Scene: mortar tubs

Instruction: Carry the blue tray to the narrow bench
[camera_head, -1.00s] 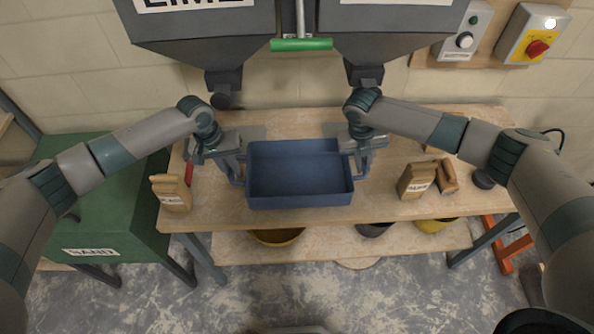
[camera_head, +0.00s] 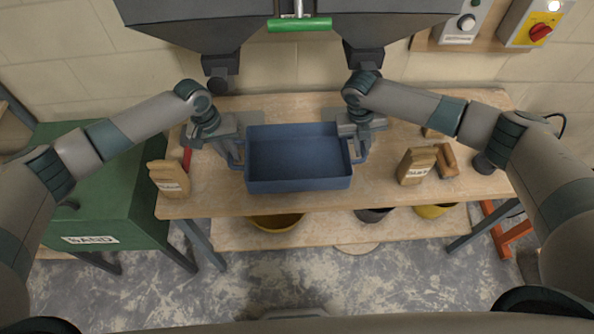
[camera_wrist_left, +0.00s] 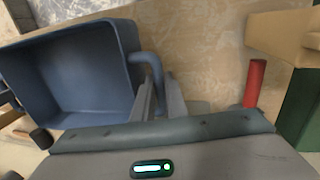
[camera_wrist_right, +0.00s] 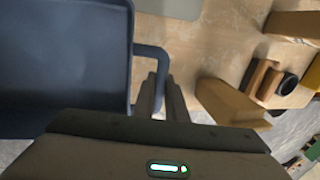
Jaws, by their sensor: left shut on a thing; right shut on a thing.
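The blue tray (camera_head: 298,184) is empty and level over the wooden bench in the head view; I cannot tell whether it touches the bench top. It has a loop handle at each end. My left gripper (camera_head: 236,160) is shut on the left handle, which also shows in the left wrist view (camera_wrist_left: 153,68). My right gripper (camera_head: 360,150) is shut on the right handle, which also shows in the right wrist view (camera_wrist_right: 152,56). The narrow bench is not one I can single out in these views.
The wooden bench (camera_head: 230,205) carries paper bags at left (camera_head: 168,178) and right (camera_head: 416,165), and a brown block (camera_head: 446,160). Buckets (camera_head: 276,222) stand on its lower shelf. A green sand bin (camera_head: 105,215) is at left. Grey hoppers (camera_head: 200,25) hang above.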

